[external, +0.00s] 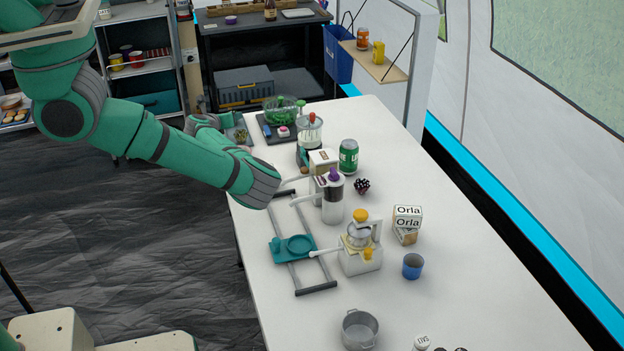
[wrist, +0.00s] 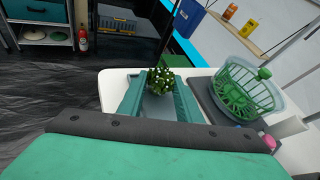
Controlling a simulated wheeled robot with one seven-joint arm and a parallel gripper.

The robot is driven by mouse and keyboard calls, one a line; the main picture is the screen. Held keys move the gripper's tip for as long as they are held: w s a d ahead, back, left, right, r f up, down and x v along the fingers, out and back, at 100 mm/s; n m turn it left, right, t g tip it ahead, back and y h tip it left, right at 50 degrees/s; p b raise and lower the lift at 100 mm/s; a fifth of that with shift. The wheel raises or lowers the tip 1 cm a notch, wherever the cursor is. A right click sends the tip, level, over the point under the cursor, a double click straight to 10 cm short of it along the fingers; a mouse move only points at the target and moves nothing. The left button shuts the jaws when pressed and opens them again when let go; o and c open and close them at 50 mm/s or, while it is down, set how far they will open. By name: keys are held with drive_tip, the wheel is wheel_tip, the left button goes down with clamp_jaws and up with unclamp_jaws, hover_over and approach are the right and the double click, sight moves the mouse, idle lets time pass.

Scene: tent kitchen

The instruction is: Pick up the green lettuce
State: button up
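The green lettuce (wrist: 160,80) is a small leafy bunch with pale specks, near the middle of the wrist view. In the external view it is a small green clump (external: 241,135) at the table's far left corner. My gripper (wrist: 160,88) has its two teal fingers spread, one on each side of the lettuce, with pale surface showing between them. The fingers look apart, and firm contact with the lettuce is not visible. In the external view my arm hides most of the gripper.
A clear bowl with a green basket (wrist: 245,90) stands right of my gripper on a dark board (wrist: 205,100). On the white table (external: 450,300) are a blender (external: 309,135), a green can (external: 348,157) and a teal-plated frame (external: 293,247). Dark floor lies left of the table.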

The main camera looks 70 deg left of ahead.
drive_tip(key=c, duration=0.4)
drive_tip(key=shift+r, duration=0.1)
